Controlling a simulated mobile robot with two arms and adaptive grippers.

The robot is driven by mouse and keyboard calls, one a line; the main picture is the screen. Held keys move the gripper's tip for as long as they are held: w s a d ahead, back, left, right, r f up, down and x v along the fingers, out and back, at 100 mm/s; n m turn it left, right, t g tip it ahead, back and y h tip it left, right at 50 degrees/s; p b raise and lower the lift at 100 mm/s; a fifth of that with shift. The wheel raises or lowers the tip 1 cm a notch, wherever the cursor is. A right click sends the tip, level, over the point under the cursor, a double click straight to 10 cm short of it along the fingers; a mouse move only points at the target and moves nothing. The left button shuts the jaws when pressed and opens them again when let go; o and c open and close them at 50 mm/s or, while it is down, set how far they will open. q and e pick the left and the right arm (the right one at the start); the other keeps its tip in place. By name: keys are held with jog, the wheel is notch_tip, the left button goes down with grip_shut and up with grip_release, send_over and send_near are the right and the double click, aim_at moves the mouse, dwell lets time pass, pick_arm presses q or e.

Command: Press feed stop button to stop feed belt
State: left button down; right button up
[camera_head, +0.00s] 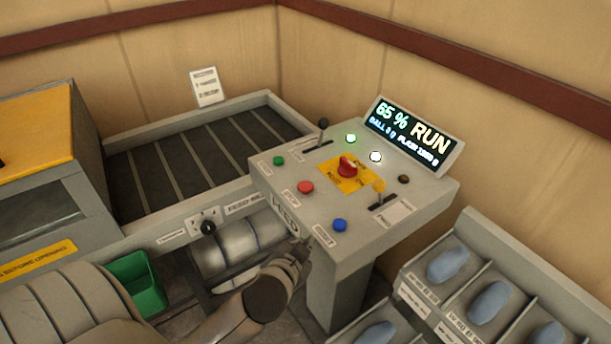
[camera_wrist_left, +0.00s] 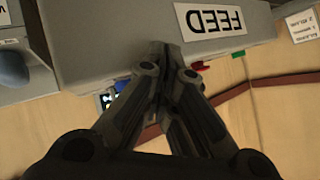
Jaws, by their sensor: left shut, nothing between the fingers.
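The grey control console (camera_head: 270,178) stands in the middle of the head view. A red button (camera_head: 305,187) with a STOP label sits on its top near the front left, beside a green button (camera_head: 278,160). My left gripper (camera_head: 299,250) is shut and empty, low at the console's front face, below and apart from the red button. In the left wrist view the closed fingertips (camera_wrist_left: 165,52) are close to the front face near the FEED label (camera_wrist_left: 213,18); part of the red button (camera_wrist_left: 197,65) shows past the edge. The slatted feed belt (camera_head: 185,158) lies behind left. My right gripper is out of view.
The display (camera_head: 411,135) reads 65 % RUN. A blue button (camera_head: 340,225), a red knob on yellow (camera_head: 347,167) and levers (camera_head: 323,128) crowd the console top. A bin rack (camera_head: 470,240) stands at right, a green bin (camera_head: 138,283) at lower left.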

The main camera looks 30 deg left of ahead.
pick_arm(q)
jog(key=w+r+t, duration=0.1)
jog(key=r, duration=0.1)
jog(key=w+r+m+t, duration=0.1)
jog(key=w+r, duration=0.1)
jog(key=r, duration=0.1)
jog(key=w+r+t, duration=0.2)
jog(key=r, duration=0.1)
jog(key=shift+w+a+r+m, duration=0.1)
jog(key=shift+w+a+m, duration=0.1)
jog(key=shift+m, duration=0.2)
jog(key=w+d+r+m+h, duration=0.45)
jog(key=r+m+h, duration=0.3)
jog(key=m, duration=0.25)
jog(key=w+d+r+m+h, duration=0.3)
jog(key=d+r+m+h, duration=0.4)
jog(key=m, duration=0.4)
jog(key=w+a+f+m+g+y, duration=0.1)
jog(key=w+a+f+g+y, duration=0.1)
jog(key=a, duration=0.9)
jog(key=w+a+f+m+g+y, duration=0.2)
jog(key=a+f+g+y, duration=0.2)
jog(key=a, duration=0.7)
notch_tip(320, 180, down, 2)
jog(key=y, duration=0.3)
jog(key=shift+a+f+m, duration=0.15)
jog(key=shift+f+m, duration=0.05)
jog(key=shift+m, duration=0.1)
